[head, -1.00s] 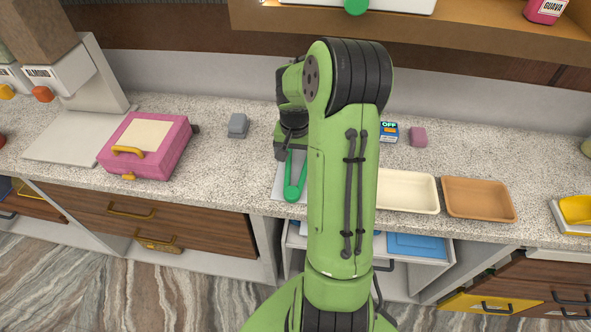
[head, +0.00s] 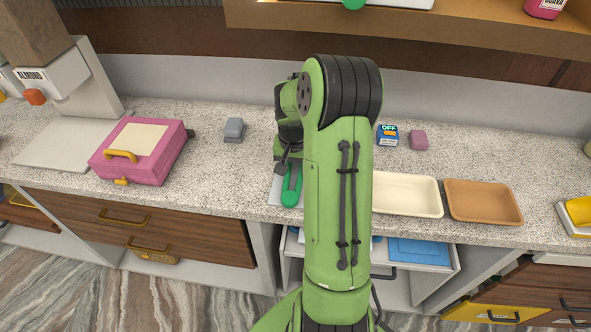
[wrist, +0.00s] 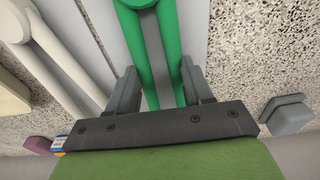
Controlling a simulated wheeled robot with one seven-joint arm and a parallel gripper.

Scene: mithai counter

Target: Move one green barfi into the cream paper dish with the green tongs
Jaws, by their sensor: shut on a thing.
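The green tongs (head: 291,187) lie on a pale grey board (head: 274,186) at the counter's front edge. In the wrist view the green tongs (wrist: 135,28) run between the fingers of my gripper (wrist: 158,86), which is shut on them. In the head view my gripper (head: 289,163) is at the far end of the tongs, partly hidden by my arm. The cream paper dish (head: 408,195) is to the right of my arm and looks empty. Its left part is hidden by the arm. I see no green barfi in either view.
A brown dish (head: 483,201) is right of the cream one. A pink block (head: 419,140) and a blue OFF box (head: 388,135) stand behind. A grey block (head: 234,129) and a pink case (head: 140,150) are to the left. Cream tongs (wrist: 62,55) lie beside the green ones.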

